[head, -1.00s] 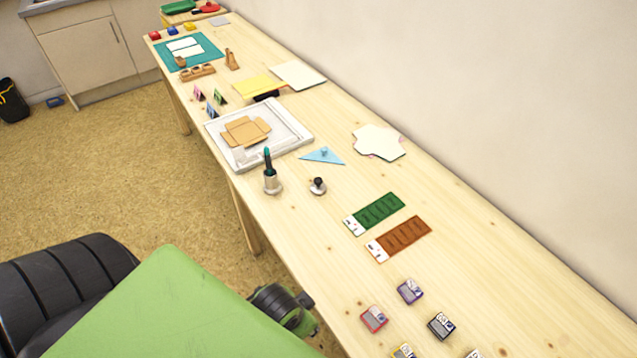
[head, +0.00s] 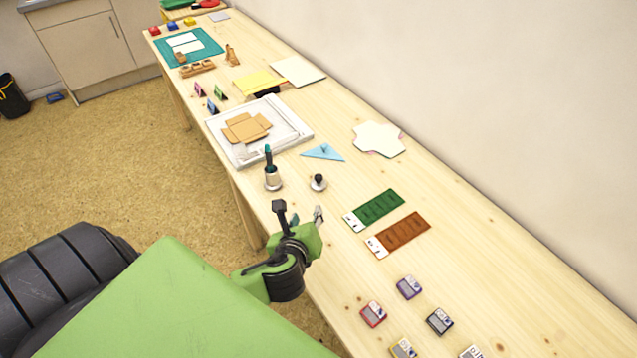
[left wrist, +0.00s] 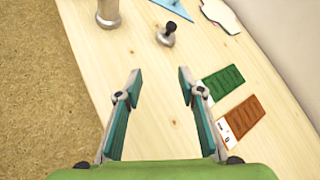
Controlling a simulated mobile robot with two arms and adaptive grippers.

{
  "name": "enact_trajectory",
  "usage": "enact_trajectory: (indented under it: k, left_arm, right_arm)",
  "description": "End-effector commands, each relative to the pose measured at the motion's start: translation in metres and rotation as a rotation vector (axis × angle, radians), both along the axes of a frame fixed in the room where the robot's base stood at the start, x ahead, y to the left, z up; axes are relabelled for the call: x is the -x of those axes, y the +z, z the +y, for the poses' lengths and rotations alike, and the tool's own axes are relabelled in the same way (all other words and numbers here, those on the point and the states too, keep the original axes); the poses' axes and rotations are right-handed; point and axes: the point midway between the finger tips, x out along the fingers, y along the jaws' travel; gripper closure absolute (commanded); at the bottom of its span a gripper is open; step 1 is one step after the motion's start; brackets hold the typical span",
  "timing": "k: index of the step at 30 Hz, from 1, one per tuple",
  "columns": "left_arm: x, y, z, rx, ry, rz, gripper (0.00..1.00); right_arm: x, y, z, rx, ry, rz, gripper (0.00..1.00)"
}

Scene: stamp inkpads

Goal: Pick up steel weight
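The steel weight (head: 318,184), a small round metal piece with a black knob, stands upright on the wooden table. In the left wrist view the weight (left wrist: 166,38) is beyond my fingertips, close to straight ahead. My left gripper (head: 299,211) is over the table's near edge, short of the weight. In the left wrist view the gripper (left wrist: 160,72) is open, with bare table between its teal-padded fingers. It touches nothing. My right gripper is not in view.
A metal cup with a dark-handled tool (head: 273,180) stands left of the weight. A blue triangle (head: 324,152) lies behind it. Green (head: 376,209) and brown (head: 400,236) strips lie to the right. Several inkpads (head: 409,287) sit nearer. The table around the weight is bare.

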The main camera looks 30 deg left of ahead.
Motion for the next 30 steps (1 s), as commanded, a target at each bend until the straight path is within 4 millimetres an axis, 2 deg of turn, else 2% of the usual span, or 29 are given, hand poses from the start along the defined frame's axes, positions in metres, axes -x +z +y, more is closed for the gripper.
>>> enact_trajectory:
  k: [3, 6, 9, 21, 30]
  left_arm:
    - [-0.020, 0.010, 0.008, -0.252, -0.156, 0.017, 0.64]
    - [-0.028, 0.015, 0.011, -0.379, -0.230, 0.028, 0.64]
    - [-0.037, 0.015, 0.013, -0.436, -0.261, 0.032, 0.64]
    - [-0.095, -0.011, 0.038, -0.441, -0.263, 0.035, 0.64]
    - [-0.112, -0.019, 0.046, -0.438, -0.263, 0.034, 0.64]
  right_arm:
    - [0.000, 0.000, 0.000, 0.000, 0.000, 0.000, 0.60]
    - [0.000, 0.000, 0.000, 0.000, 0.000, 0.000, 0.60]
    - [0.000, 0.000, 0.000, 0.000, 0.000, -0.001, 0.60]
    - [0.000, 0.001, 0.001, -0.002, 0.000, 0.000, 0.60]
    - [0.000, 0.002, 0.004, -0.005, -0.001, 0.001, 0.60]
